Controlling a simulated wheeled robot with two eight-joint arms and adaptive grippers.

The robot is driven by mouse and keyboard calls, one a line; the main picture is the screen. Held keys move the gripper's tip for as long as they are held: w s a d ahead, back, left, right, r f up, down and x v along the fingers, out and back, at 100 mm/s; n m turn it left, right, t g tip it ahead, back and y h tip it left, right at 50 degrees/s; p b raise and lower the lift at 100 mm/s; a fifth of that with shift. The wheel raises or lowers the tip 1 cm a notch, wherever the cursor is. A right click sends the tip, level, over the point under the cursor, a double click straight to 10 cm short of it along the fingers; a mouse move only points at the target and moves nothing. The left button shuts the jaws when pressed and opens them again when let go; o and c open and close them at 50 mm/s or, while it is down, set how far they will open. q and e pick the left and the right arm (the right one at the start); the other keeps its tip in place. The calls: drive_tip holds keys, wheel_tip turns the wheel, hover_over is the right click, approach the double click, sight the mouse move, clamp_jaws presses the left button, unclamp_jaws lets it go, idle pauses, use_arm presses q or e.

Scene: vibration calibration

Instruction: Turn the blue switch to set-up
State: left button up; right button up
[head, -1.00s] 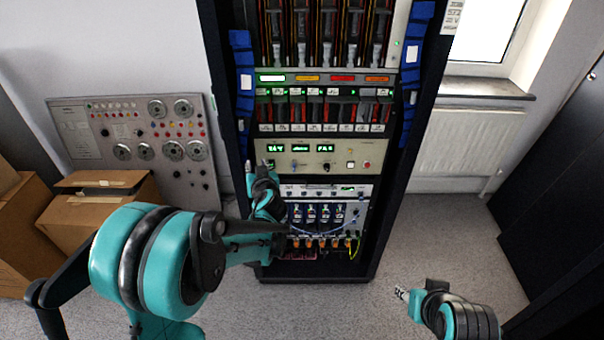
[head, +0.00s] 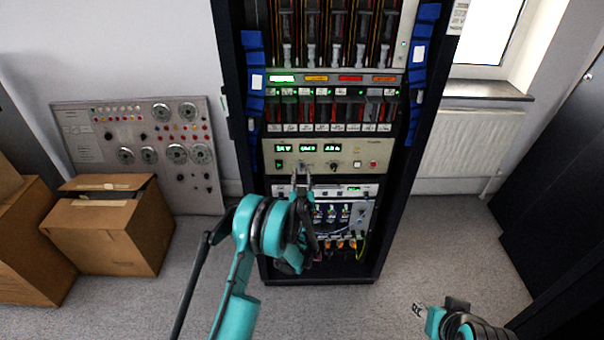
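The cream control panel (head: 345,152) with green displays sits in the middle of the rack. A small blue switch (head: 301,164) is on its lower left part, between a green-lit button and a dark knob. Its set-up marking is too small to read. My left gripper (head: 301,173) points up at the panel just below the switch. Its two fingers are apart with a gap between them; I cannot tell whether they touch the switch. My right gripper (head: 418,308) is low at the right, over the floor, away from the rack; its finger opening is unclear.
The tall black rack (head: 238,130) holds modules above and a cabled unit (head: 345,213) below. Cardboard boxes (head: 115,235) and a grey gauge panel (head: 140,150) stand at the left. A radiator (head: 465,150) and a dark cabinet (head: 555,190) are at the right. The floor before the rack's right is clear.

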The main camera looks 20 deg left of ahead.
use_arm(q)
drive_tip(key=shift+x, duration=1.4)
clamp_jaws()
drive_tip(key=shift+m, duration=0.4)
drive_tip(key=m, duration=1.7)
drive_tip(key=shift+d+f, duration=0.15)
